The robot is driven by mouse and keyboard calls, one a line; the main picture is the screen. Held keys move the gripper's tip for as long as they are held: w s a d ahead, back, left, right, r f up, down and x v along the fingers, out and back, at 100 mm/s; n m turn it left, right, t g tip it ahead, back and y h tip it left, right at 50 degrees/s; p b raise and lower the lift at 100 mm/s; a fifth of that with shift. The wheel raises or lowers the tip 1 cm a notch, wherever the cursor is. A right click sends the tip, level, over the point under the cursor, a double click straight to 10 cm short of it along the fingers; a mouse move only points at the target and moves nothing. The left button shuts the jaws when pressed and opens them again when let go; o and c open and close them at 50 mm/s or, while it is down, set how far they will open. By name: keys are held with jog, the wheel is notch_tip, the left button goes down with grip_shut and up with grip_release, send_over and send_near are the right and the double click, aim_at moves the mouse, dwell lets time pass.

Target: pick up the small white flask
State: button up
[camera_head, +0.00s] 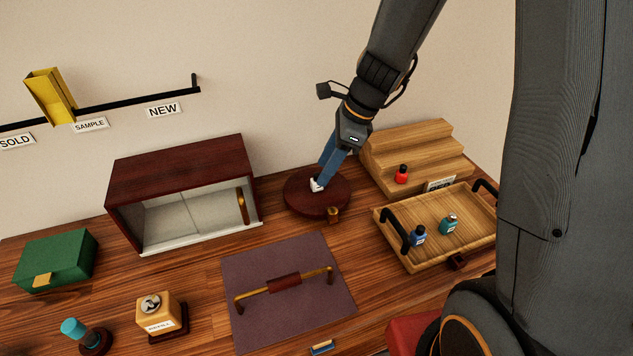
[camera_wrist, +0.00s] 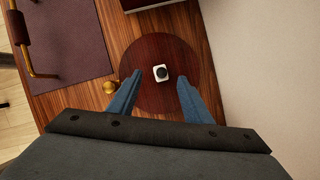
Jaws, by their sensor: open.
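The small white flask (camera_wrist: 161,79) with a dark round cap stands on the round dark-red wooden turntable (camera_wrist: 190,62), between my fingertips. My gripper (camera_wrist: 160,85) is open, with its blue fingers apart on either side of the flask in the wrist view. In the head view my gripper (camera_head: 322,182) reaches down over the turntable (camera_head: 318,205). The flask (camera_head: 315,185) shows there as a white bit at the fingertips, mostly hidden by them.
A wooden tray (camera_head: 437,264) with blue and teal bottles and a stepped wooden stand (camera_head: 425,150) with a red bottle are to the right. A glass-fronted cabinet (camera_head: 180,170) is to the left. A handled purple panel (camera_head: 250,260) lies in front.

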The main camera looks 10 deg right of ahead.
aim_at(318, 174)
jog(key=shift+a+p+x, duration=0.25)
jog(key=shift+p+x, duration=0.1)
jog(key=shift+x, duration=1.85)
jog(key=shift+r, duration=0.15)
grip_shut()
